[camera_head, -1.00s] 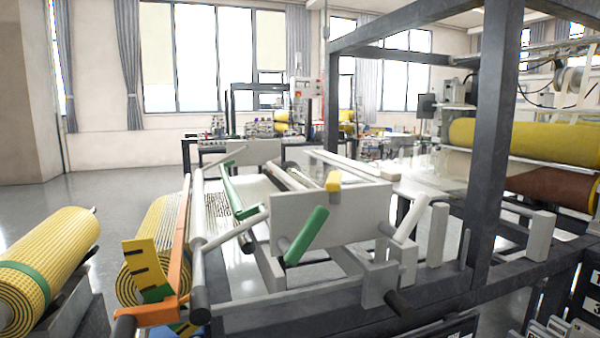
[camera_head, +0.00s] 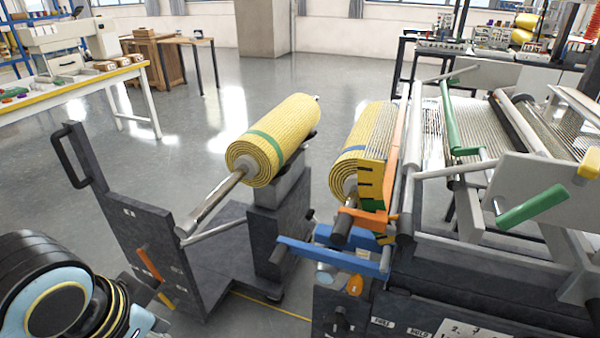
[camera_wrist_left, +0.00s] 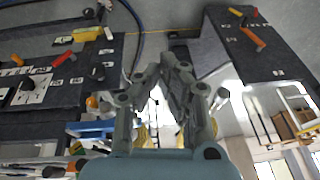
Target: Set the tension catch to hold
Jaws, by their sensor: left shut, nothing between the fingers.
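A dark machine front panel (camera_head: 365,312) stands at the lower middle of the head view. It carries a black knob (camera_head: 340,318) and small white labels (camera_head: 420,332) that I cannot read surely. The panel shows sideways in the wrist view (camera_wrist_left: 45,110), with black knobs (camera_wrist_left: 98,72), a red lever (camera_wrist_left: 64,58) and a yellow part (camera_wrist_left: 86,35). I cannot tell which one is the tension catch. My left gripper (camera_wrist_left: 172,75) is shut and empty, with the panel to its left in the wrist view. My right gripper is in neither view.
A dark cart (camera_head: 150,240) bears a yellow mesh roll (camera_head: 285,130) left of the machine. A blue bar (camera_head: 325,254) and an orange arm (camera_head: 398,160) stick out at the machine's left end. A workbench (camera_head: 75,82) stands at the far left; open floor lies between.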

